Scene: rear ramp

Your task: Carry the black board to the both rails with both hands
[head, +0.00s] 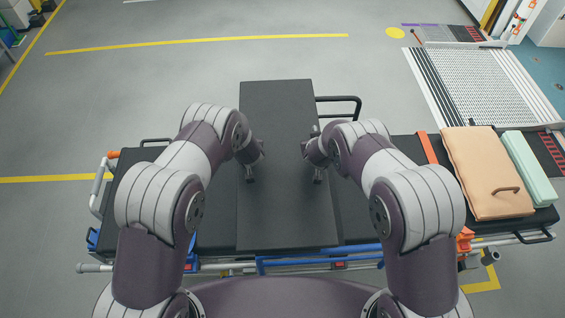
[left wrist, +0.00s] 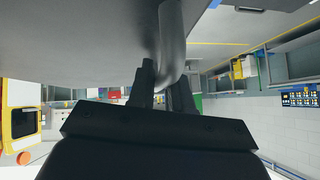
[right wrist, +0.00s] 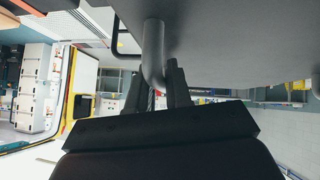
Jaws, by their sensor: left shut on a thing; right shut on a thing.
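The black board (head: 285,215) is a long flat panel lying crosswise over the dark stretcher. Its height above the stretcher cannot be told. My left gripper (head: 250,178) is shut on a bent tube handle on the board, near its left edge. That handle (left wrist: 172,45) shows between the fingers (left wrist: 160,90) in the left wrist view. My right gripper (head: 318,178) is shut on a matching handle near the right edge, and that handle (right wrist: 153,55) shows in the right wrist view. A blue rail (head: 320,258) runs along the stretcher's near side.
An orange case (head: 487,170) and a pale green box (head: 528,165) sit on the stretcher's right end. A black loop bar (head: 345,100) stands behind the board. A ribbed ramp (head: 475,85) lies at the upper right. The grey floor (head: 200,70) beyond is clear.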

